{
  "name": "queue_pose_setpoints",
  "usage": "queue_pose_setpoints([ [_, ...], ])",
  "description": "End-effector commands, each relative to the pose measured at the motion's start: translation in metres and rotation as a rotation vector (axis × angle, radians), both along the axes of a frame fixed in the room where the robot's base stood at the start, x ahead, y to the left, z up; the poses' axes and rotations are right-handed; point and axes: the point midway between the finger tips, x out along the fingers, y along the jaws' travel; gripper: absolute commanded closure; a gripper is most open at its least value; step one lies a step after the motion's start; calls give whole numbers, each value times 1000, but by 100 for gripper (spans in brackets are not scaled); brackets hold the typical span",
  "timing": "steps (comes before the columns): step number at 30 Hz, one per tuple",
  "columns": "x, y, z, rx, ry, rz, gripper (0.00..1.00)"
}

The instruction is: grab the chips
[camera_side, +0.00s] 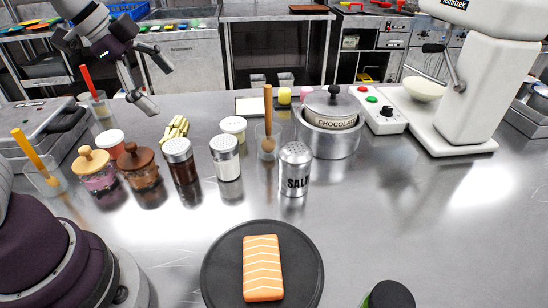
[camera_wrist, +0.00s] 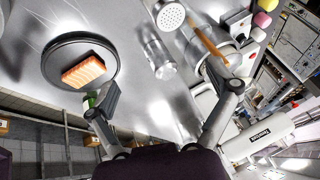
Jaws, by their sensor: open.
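In the side view, a small bundle of yellow chips (camera_side: 174,129) sits on the steel counter, behind the brown-topped jar and the dark shaker. My gripper (camera_side: 155,86) is open and empty at the upper left, above the counter and apart from the chips. In the picture it is up and to the left of them. In the wrist view, the two fingers of my gripper (camera_wrist: 170,94) are spread wide with nothing between them. I cannot make out the chips in the wrist view.
Shakers (camera_side: 179,157), jars (camera_side: 139,166) and a white-lidded tub (camera_side: 233,128) stand close around the chips. A salt shaker (camera_side: 295,170) and chocolate pot (camera_side: 330,124) are to the right. Salmon (camera_side: 262,268) lies on a black plate (camera_side: 222,262) in front. The right counter is mostly clear.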

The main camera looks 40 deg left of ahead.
Motion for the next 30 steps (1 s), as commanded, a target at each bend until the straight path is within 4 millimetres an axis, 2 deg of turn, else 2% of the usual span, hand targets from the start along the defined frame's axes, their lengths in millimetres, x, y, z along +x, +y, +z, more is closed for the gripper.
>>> queue_pose_setpoints([
  [3, 13, 37, -17, 244, -39, -260, 13],
  [8, 20, 80, -17, 574, -49, -556, 13],
  [15, 23, 121, 9, 1001, 22, -919, 13],
  [22, 25, 140, 44, 1329, 140, -1201, 13],
  [30, 23, 141, -30, 1305, 142, -1189, 13],
])
